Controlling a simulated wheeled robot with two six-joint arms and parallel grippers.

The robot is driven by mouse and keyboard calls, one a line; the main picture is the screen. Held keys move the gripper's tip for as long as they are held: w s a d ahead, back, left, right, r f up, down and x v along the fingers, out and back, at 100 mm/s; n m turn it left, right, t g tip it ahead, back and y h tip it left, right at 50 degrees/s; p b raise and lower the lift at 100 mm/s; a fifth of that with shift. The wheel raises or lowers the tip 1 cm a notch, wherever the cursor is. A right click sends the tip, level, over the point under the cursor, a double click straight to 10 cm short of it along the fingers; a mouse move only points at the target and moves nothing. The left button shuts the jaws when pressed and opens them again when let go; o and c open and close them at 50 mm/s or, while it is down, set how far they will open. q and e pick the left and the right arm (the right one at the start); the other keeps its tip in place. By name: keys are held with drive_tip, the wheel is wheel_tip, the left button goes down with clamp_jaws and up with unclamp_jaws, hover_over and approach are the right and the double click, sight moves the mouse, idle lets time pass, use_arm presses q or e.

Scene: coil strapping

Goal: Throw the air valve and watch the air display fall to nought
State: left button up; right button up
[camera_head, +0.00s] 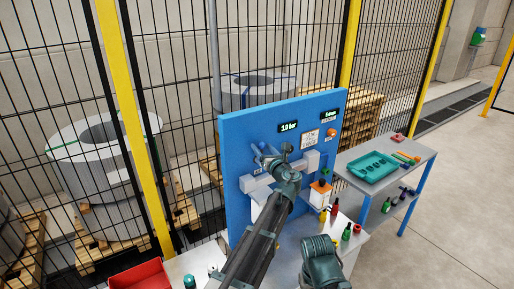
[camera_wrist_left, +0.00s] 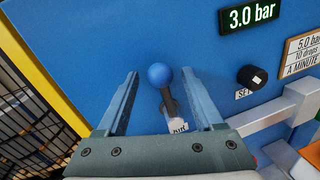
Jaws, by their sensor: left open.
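The air valve lever has a blue ball knob (camera_wrist_left: 160,75) on a dark stem against the blue panel (camera_head: 238,135). In the left wrist view it points up, tilted slightly left. A label at its foot is partly hidden. My left gripper (camera_head: 272,155) is open at the panel; in the wrist view its fingers (camera_wrist_left: 160,78) stand either side of the lever, with a gap on both sides. The air display (camera_wrist_left: 250,16) reads 3.0 bar in green; it also shows in the head view (camera_head: 289,127). My right gripper is not in view.
A black knob (camera_wrist_left: 252,77) and a light grey bar (camera_wrist_left: 270,117) lie right of the lever. A side table holds a teal tray (camera_head: 372,168). Mesh fencing stands behind.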

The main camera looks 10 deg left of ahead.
use_arm(q)
clamp_jaws()
idle(0.4)
idle(1.1)
